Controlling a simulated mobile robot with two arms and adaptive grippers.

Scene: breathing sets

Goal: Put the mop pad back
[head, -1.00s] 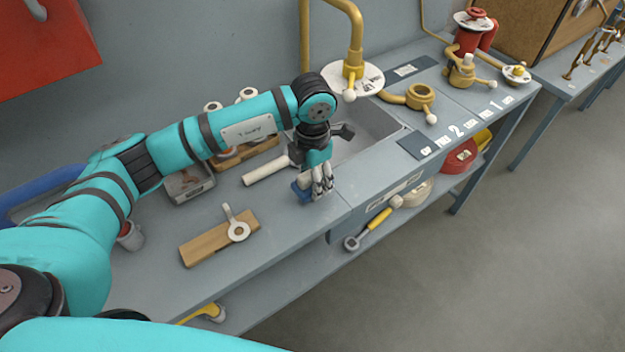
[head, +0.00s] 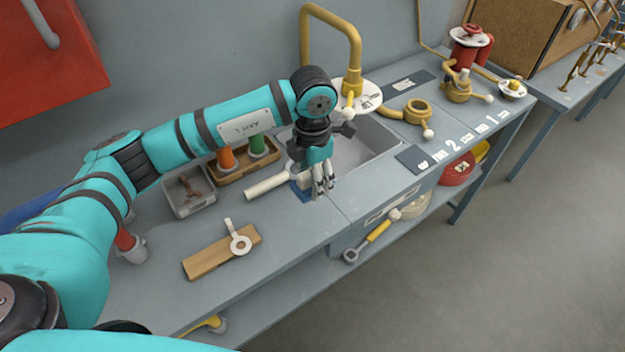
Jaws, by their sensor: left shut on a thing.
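My left gripper (head: 322,190) points down at the front edge of the sink. Its fingers are shut on a small blue block-like piece, which I take to be the mop pad (head: 299,187); the fingers hide part of it. The pad is at or just above the counter, by the right end of a white cylindrical handle (head: 268,185) lying there. The pad and the handle's end overlap in this view; I cannot tell whether they touch. My right gripper is not in view.
The sink (head: 365,150) with a brass tap (head: 352,78) lies behind the gripper. A grey tray (head: 190,193), a wooden rack (head: 240,172) with orange and green items, and a wooden board (head: 222,252) stand left. The front counter right of the board is clear.

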